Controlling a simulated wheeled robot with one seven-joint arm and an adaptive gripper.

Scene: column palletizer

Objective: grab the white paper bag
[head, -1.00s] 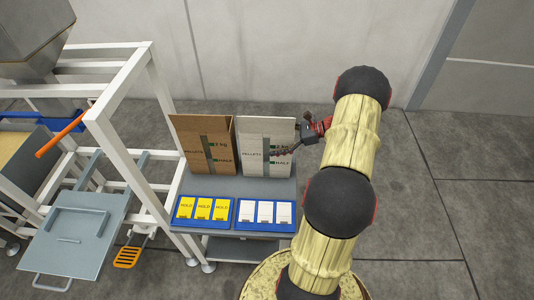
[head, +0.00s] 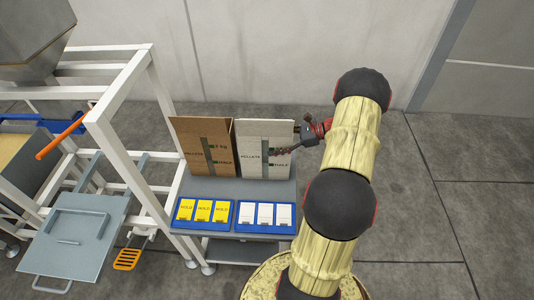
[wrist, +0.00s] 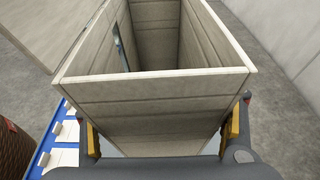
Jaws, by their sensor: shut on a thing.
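The white paper bag (head: 264,148) stands upright and open-topped on the grey table, to the right of a brown paper bag (head: 203,146). In the head view my gripper (head: 285,151) reaches in from the right at the white bag's right side. In the wrist view the white bag (wrist: 150,100) fills the middle, and I look down into its open mouth. My gripper's yellow-padded fingers (wrist: 162,137) are shut on the bag, one on each side. The bag's base is hidden in the wrist view.
The grey table (head: 225,187) carries a blue tray (head: 205,227) of yellow cards and a blue tray (head: 265,228) of white cards in front of the bags. A white metal frame (head: 130,160) stands close on the left. Floor is clear on the right.

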